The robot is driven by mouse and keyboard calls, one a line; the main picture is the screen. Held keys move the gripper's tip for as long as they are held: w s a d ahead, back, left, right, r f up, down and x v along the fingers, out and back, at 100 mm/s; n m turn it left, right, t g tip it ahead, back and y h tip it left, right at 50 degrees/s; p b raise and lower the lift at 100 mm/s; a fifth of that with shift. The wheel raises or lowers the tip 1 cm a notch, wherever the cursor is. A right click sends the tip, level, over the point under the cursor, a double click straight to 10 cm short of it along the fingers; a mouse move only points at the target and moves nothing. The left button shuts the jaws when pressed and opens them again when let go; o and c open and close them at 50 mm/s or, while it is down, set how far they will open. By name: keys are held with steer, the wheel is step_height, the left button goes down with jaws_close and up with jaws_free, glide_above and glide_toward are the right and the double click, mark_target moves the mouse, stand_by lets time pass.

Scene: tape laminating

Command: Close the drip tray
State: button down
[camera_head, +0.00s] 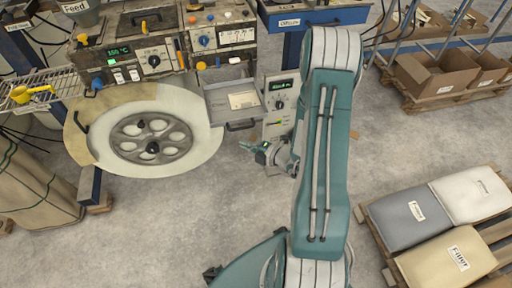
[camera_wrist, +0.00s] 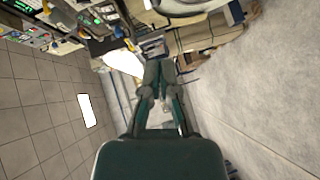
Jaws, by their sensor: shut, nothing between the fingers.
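The drip tray (camera_head: 222,103) is a grey, shallow drawer with a pale label on it and a dark handle at its front edge. In the head view it sticks out from the machine, beside the large wheel. My gripper (camera_head: 250,148) is just in front of the tray's handle and slightly to its right, apart from it in the picture. In the wrist view my gripper (camera_wrist: 158,68) has its fingertips together with nothing between them. I cannot clearly pick out the tray in the wrist view.
A large cream disc with a grey spoked wheel (camera_head: 150,138) stands left of the tray. A control box (camera_head: 280,100) with a green display is close on its right. Labelled sacks (camera_head: 410,218) lie on a pallet at right. The floor between is clear.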

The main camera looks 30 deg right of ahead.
steer(key=w+f, duration=0.1)
steer(key=w, duration=0.5)
steer(key=shift+w+f, duration=0.15)
steer(key=shift+f, duration=0.15)
